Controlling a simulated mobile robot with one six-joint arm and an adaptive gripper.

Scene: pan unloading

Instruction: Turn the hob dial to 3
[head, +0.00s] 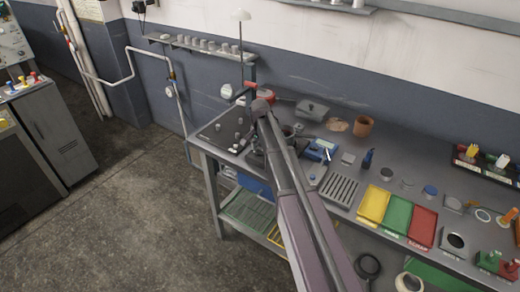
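A dark panel (212,137) with several small knobs lies at the left end of the workbench; one pale knob (238,134) shows near its right side. It may be the hob's dial panel, but the markings and dial setting are too small to read. My arm reaches from the bottom of the picture to the bench's left end.
Yellow (373,205), green (397,214) and red (423,226) trays sit to the right. A wall shelf (200,48) holds small cups.

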